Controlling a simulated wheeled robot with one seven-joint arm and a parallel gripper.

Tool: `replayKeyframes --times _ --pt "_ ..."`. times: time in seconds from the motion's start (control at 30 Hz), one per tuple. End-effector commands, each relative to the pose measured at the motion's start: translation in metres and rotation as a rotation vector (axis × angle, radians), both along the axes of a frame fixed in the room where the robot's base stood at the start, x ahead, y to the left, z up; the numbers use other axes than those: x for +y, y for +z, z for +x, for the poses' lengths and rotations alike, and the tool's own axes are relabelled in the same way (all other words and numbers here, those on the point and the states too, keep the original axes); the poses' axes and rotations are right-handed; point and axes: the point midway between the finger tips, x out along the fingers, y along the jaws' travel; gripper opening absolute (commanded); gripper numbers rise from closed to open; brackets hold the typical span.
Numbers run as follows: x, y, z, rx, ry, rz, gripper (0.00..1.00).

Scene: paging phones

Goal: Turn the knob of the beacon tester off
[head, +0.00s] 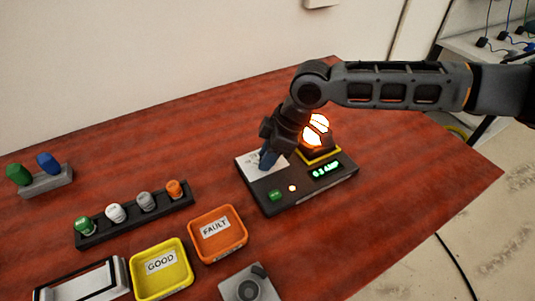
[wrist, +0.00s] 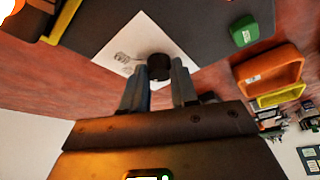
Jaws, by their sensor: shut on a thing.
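The beacon tester (head: 318,191) is a dark flat box on the red-brown table, with a white panel on its left part. An orange beacon (head: 316,128) glows brightly on its yellow-edged base, and a green display and a small lamp are lit on the box. My gripper (head: 268,159) reaches down over the white panel. In the wrist view, my gripper (wrist: 159,80) has its two blue-grey fingers on either side of the round black knob (wrist: 159,66), shut on it. The knob is hidden by my gripper in the head view. The knob's pointer direction cannot be made out.
A green button (head: 276,195) sits at the tester's front. An orange FAULT tray (head: 218,249) and yellow GOOD tray (head: 161,292) stand in front. A dark rack (head: 131,229) of coloured caps is left. The table right of the tester is clear.

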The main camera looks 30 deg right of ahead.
Motion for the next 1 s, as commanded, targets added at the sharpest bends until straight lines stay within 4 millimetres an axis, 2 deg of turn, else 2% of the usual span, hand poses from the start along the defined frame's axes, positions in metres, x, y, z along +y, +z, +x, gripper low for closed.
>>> replayKeyframes --times 0.37,1.0 --pt "0.0002 -0.0005 0.0005 0.000 0.048 0.001 0.00" --pt "-0.0003 -0.0013 0.0029 0.000 0.446 0.003 0.00"
